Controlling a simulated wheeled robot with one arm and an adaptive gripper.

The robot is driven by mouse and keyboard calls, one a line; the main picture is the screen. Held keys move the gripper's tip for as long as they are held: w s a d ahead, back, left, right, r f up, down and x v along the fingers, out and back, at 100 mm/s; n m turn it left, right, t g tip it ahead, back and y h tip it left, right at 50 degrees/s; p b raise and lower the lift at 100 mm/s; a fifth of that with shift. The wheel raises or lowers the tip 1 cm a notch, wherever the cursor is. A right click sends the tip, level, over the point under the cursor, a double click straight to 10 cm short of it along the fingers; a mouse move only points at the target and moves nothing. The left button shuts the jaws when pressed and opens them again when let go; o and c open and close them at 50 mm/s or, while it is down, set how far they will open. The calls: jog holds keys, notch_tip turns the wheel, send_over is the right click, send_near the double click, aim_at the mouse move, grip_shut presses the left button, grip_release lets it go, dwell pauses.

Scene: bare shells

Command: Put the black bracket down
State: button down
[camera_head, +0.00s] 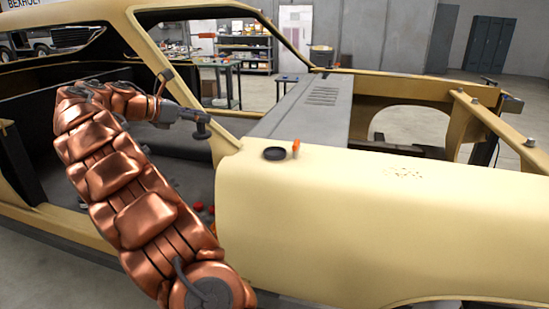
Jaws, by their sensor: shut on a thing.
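My gripper (193,117) is at the end of my copper-coloured arm, in front of the car's windscreen pillar and above the door sill area. It is small in the picture. It is shut on a small dark piece, the black bracket (203,128), at its tip. The bracket's shape and exact grip are hard to make out. It is held in the air, to the left of and above the cream fender (370,220).
A black round item (274,154) and an orange upright item (296,147) stand on the fender's top near the grey cowl (315,110). The fender top to their right is mostly clear. The windscreen pillar (165,75) rises close behind my gripper. Shelves and a workbench stand far back.

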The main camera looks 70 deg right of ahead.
jog(key=s+d+m+g+y, duration=0.1)
jog(key=s+m+g, duration=0.1)
jog(key=s, duration=0.4)
send_over(274, 154)
jog(key=f, duration=0.1)
jog(key=shift+s+f, duration=0.1)
jog(key=shift+f, duration=1.8)
jog(key=c, duration=0.7)
grip_release()
jog(key=v, duration=1.2)
jog(key=shift+d, duration=0.15)
